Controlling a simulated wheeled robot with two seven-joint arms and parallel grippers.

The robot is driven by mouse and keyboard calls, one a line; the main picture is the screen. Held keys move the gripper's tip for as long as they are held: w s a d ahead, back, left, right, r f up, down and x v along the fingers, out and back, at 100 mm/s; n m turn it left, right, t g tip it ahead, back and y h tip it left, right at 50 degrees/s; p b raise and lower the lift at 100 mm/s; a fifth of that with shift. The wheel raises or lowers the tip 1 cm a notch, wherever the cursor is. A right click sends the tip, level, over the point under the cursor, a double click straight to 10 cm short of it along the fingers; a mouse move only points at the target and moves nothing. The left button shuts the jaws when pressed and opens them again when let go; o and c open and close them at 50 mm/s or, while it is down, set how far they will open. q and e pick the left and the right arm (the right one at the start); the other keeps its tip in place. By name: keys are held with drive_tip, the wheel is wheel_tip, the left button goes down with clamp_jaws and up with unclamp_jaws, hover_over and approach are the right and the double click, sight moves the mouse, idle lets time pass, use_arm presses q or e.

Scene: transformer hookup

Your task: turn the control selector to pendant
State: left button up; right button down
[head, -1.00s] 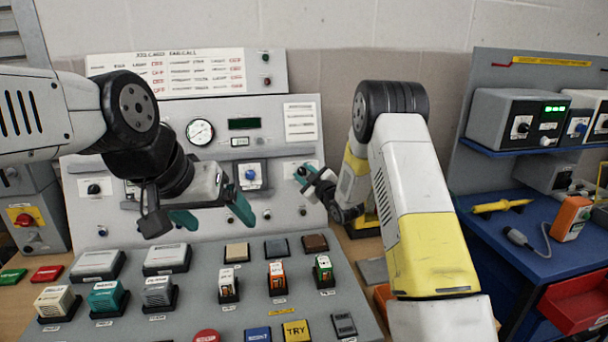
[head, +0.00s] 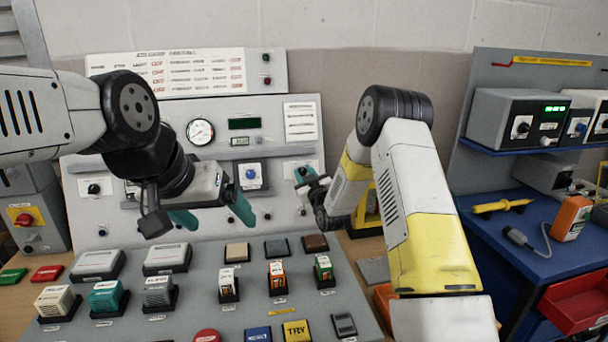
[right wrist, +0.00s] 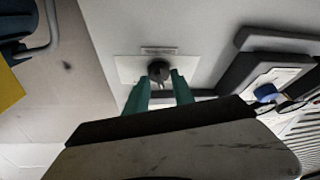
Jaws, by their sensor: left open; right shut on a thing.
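My right gripper (head: 306,176) is at the right side of the upright panel, its fingers toward a small white plate (right wrist: 127,69). In the right wrist view its teal fingers (right wrist: 160,88) are shut on a dark round selector knob (right wrist: 159,70) on that plate. The knob's label is too small to read, and in the head view the gripper covers the knob. My left gripper (head: 212,214) is open and empty, in front of the panel's middle, with its teal fingers spread.
A blue knob (head: 251,174) and a black knob (head: 93,188) sit on the same panel (head: 285,135). Below, the sloping console (head: 200,265) carries several buttons and blocks. A blue shelf bench (head: 530,262) with tools stands at the right.

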drive_tip(key=m+h, duration=0.2)
drive_tip(key=m, duration=0.2)
drive_tip(key=m+t+h, duration=0.1)
drive_tip(key=m, duration=0.2)
drive_tip(key=shift+a+m+h, duration=0.1)
drive_tip(key=shift+m+h, duration=0.3)
drive_tip(key=m+h, duration=0.1)
drive_tip(key=m, duration=0.2)
drive_tip(key=m+h, duration=0.2)
drive_tip(key=m, duration=0.2)
drive_tip(key=shift+g, duration=0.4)
drive_tip(key=shift+m+h, duration=0.3)
drive_tip(key=c, duration=1.1)
unclamp_jaws()
drive_tip(key=shift+o, duration=0.2)
drive_tip(key=s, duration=0.7)
drive_tip(key=shift+s+a, duration=0.4)
